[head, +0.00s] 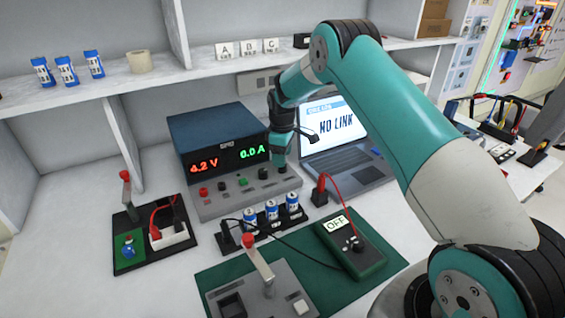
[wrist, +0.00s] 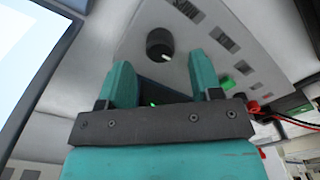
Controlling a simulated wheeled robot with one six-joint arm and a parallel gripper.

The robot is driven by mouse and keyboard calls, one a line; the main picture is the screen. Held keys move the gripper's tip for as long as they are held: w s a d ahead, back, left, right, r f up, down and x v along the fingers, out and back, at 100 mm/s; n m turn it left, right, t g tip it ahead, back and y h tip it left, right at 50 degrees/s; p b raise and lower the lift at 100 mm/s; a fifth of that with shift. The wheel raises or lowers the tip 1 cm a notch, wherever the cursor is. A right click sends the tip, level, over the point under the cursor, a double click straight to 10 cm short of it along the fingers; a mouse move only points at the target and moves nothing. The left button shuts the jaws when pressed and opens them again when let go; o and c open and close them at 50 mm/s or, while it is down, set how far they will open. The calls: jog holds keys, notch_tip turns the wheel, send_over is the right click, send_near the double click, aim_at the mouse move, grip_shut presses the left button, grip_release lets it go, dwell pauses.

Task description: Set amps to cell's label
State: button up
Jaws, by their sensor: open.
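The power supply (head: 222,128) stands at the back of the bench, showing a red voltage that looks like 4.2 V and a green 0.0 A. Its sloped front panel (head: 232,199) carries several knobs and buttons. My gripper (head: 281,167) points down at the panel's right end and hides part of it. In the wrist view, my open gripper (wrist: 160,66) has a black knob (wrist: 160,43) just beyond and between its fingertips, with no contact visible. Three blue-and-white cells (head: 271,209) stand in a black holder in front; their labels are too small to read.
A laptop (head: 336,125) reading NO LINK is close to the right of my gripper. A meter (head: 350,246) reading OFF, with leads, lies on a green mat (head: 219,272). Several more cells (head: 67,70) stand on the shelf. A lever switch board (head: 128,246) is at left.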

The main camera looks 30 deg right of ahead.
jog(key=shift+f, duration=1.8)
jog(key=c, duration=0.9)
